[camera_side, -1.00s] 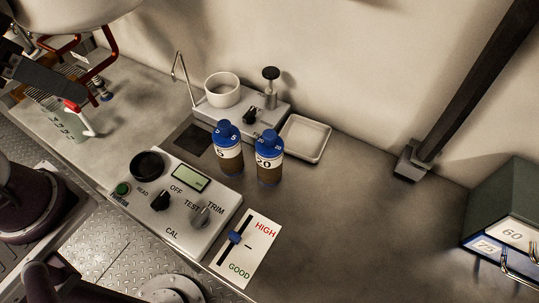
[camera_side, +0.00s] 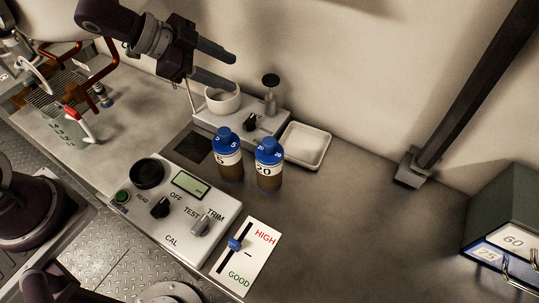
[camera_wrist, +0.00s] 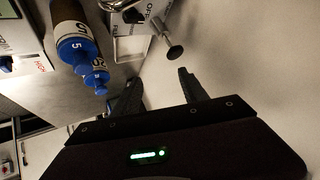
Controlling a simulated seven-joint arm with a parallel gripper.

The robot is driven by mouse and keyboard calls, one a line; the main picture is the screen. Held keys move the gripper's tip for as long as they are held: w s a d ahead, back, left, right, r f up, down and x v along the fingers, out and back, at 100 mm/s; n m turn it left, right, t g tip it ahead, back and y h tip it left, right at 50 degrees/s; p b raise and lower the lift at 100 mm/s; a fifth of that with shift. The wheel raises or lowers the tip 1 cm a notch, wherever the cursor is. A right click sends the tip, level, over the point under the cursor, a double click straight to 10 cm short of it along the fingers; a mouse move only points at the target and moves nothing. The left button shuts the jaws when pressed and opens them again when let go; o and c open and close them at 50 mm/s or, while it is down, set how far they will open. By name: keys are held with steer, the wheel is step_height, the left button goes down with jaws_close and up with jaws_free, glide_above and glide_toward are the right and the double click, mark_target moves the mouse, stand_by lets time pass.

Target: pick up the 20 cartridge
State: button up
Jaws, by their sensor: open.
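The 20 cartridge (camera_side: 268,172) stands upright on the bench in the side view, with a blue cap, a white band marked 20 and a brown lower body. The 5 cartridge (camera_side: 229,166), of the same kind, stands close to its left. My gripper (camera_side: 236,70) is open and empty, above and behind both cartridges, over the white cup. In the wrist view my gripper (camera_wrist: 160,77) has its fingers apart with nothing between them. The 5 cartridge (camera_wrist: 72,35) shows there at upper left and mostly hides another blue-capped cartridge behind it.
The white cup (camera_side: 222,102) and a plunger (camera_side: 271,92) stand on a device behind the cartridges. A white tray (camera_side: 307,146) lies to the right. A control box (camera_side: 176,208) and slider card (camera_side: 246,256) are in front. Bench right of the cartridges is clear.

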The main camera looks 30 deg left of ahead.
mark_target(264, 143)
steer(key=s+d+f+m+g+h, duration=0.1)
steer(key=s+d+h, duration=0.1)
steer(key=s+d+f+m+g+h, duration=0.1)
steer(key=s+d+f+g+h, duration=0.1)
steer(key=s+d+f+m+g+h, duration=0.1)
steer(key=s+d+f+g, duration=0.1)
steer(key=shift+s+f+h, duration=0.1)
steer(key=shift+s+h, duration=0.2)
steer(key=shift+h, duration=0.1)
steer(key=x, duration=0.7)
steer(key=shift+s+f, duration=0.15)
steer(key=shift+s, duration=0.15)
jaws_close()
